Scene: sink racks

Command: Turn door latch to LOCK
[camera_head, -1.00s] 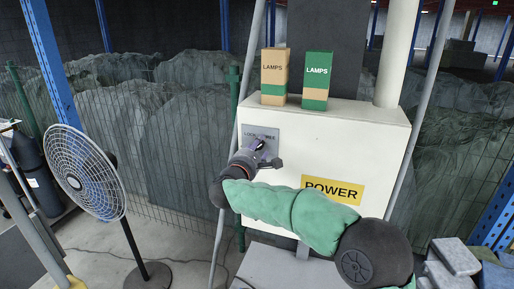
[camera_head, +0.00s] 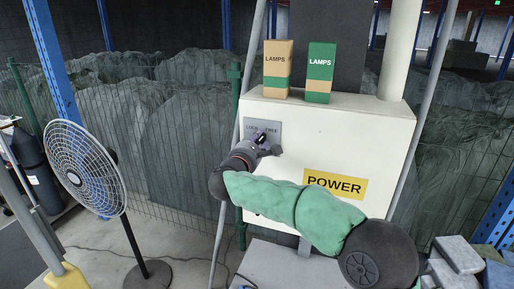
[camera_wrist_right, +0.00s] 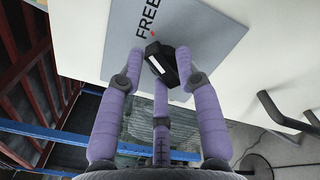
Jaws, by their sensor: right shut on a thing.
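The door latch is a small black knob (camera_head: 262,138) on a grey plate (camera_head: 249,126) marked LOCK at left and FREE at right, on the white cabinet front. In the right wrist view the black latch (camera_wrist_right: 158,58) sits between the purple fingers, close to the word FREE on the plate (camera_wrist_right: 205,30). My right gripper (camera_head: 260,145) is at the plate and shut on the latch; its fingers (camera_wrist_right: 160,70) partly hide it. The word LOCK is out of sight in the wrist view. My left gripper is not in view.
The white cabinet (camera_head: 380,150) carries a yellow POWER sign (camera_head: 335,184) and two LAMPS boxes (camera_head: 278,70) (camera_head: 320,72) on top. A fan (camera_head: 85,168) stands at left. A wire fence (camera_head: 170,150) runs behind. Grey blocks (camera_head: 460,255) lie at lower right.

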